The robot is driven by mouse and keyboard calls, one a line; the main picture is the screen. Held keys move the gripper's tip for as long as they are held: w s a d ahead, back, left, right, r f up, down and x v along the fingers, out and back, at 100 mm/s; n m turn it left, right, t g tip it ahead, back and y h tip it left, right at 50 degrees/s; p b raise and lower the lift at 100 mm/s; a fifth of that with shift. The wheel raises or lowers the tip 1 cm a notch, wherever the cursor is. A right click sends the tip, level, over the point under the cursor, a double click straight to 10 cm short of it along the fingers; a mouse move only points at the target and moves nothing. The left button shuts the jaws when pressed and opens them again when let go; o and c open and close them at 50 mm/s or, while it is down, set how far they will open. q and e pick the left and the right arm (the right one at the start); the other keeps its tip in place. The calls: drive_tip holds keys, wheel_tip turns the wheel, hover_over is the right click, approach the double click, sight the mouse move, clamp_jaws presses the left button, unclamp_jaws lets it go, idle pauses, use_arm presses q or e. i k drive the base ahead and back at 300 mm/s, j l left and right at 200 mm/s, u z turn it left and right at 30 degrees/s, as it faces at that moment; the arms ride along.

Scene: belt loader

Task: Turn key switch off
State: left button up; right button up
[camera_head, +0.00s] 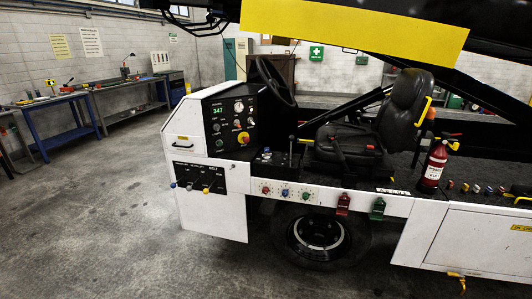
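The key switch cannot be told apart for certain at this size. The black dash panel (229,120) of the white belt loader has a green display reading 347 (217,110), a round gauge (239,106), a red knob on yellow (243,138) and several small knobs and lights. A lower black panel (198,176) on the loader's side carries small blue, white and yellow controls. Neither of my grippers can be made out in the head view.
A steering wheel (277,82), a black seat (404,110) and a red fire extinguisher (433,165) are on the loader. A yellow-marked boom (355,27) crosses overhead. Workbenches (57,101) stand at the back left. The grey floor (110,215) at left is clear.

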sight(267, 156)
drive_tip(key=i+j, duration=1.8)
drive_tip(key=j+z, duration=0.05)
drive_tip(key=j, duration=0.05)
